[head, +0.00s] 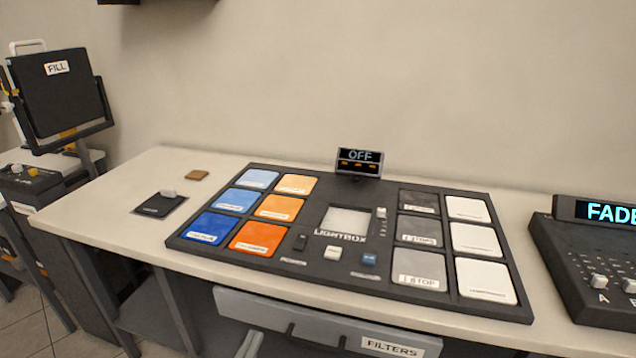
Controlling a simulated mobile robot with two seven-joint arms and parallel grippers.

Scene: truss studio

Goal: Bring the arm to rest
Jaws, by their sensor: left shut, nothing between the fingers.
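Only a small pale grey part of my left gripper (249,346) shows at the bottom edge, below the front of the desk (120,205) and left of the middle. It is shut and empty, and it is apart from the things on the desk top. The rest of that arm is cut off by the picture's edge. My right gripper does not show.
A drawer marked FILTERS (390,347) juts out below the desk front. A lightbox console (300,242) with coloured and white tiles fills the desk's middle. A fader console (590,270) stands right. A FILL lamp (60,90) stands left. A small display (360,156) reads OFF.

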